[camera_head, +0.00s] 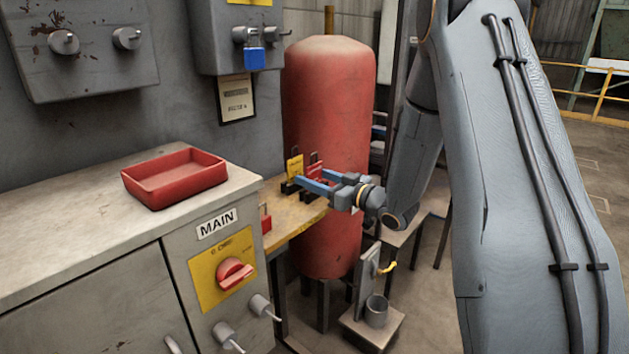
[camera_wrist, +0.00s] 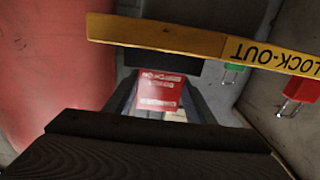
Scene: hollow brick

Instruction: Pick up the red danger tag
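The red danger tag (camera_wrist: 160,92) shows in the wrist view as a red card with white lettering, between the two fingers of my gripper (camera_wrist: 162,100). A gap appears on either side of it. In the head view the red tag (camera_head: 315,167) stands upright at the far end of the wooden bench, partly hidden by my gripper (camera_head: 311,179). The blue fingers there are spread apart and reach toward the tag from the right. Whether a finger touches the tag cannot be told.
A yellow tag (camera_head: 294,168) stands just left of the red one. A yellow lock-out bar (camera_wrist: 170,37) crosses close above in the wrist view. The red tank (camera_head: 329,95) stands close behind. A red tray (camera_head: 175,178) sits on the grey cabinet (camera_head: 60,230).

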